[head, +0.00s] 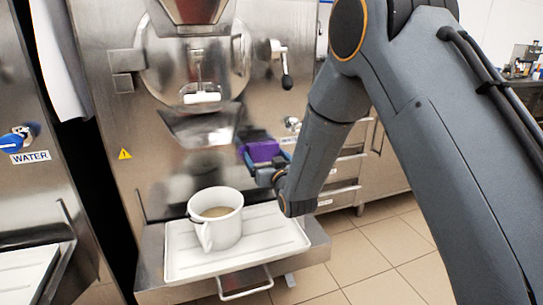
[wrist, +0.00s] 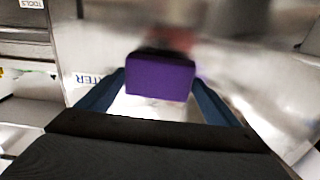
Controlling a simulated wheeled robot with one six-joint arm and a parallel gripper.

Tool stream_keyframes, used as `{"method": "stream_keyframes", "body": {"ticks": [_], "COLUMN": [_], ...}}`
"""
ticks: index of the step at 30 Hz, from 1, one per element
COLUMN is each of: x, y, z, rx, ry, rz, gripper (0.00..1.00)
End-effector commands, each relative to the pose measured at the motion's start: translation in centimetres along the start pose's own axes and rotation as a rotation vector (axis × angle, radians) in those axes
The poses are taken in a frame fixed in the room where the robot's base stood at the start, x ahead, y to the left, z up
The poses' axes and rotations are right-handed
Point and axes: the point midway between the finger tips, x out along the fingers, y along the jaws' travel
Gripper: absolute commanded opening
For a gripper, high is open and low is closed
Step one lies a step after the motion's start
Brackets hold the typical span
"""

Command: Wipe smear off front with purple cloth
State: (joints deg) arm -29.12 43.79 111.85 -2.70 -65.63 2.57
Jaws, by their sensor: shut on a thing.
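My gripper (head: 264,163) is shut on the purple cloth (head: 262,151), a folded block held between its two blue fingers. The cloth also shows in the wrist view (wrist: 160,78). It is at the steel front (head: 150,160) of the batch freezer, right of the spout and above the tray. I cannot tell whether it touches the front. In the wrist view a blurred reddish-brown smear (wrist: 178,40) shows on the steel just beyond the cloth's upper edge. The cloth may cover part of it. In the head view the smear is not clear.
A lever handle (head: 286,80) sticks out above. Another machine with a blue tap (head: 14,141) is at the left. Tiled floor is free at the right.

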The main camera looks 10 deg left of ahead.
Motion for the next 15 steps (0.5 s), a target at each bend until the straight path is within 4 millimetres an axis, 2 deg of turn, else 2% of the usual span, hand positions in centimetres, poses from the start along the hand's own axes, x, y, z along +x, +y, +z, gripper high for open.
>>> {"method": "stream_keyframes", "body": {"ticks": [3, 10, 15], "x": [0.0, 0.0, -0.1], "y": [-1.1, -1.6, -2.8], "z": [-0.1, -0.1, -0.1], "rx": [-0.001, -0.001, -0.002], "ry": [0.003, 0.003, 0.002], "rz": [-0.006, -0.002, -0.003], "gripper": [0.67, 0.67, 0.67]}}
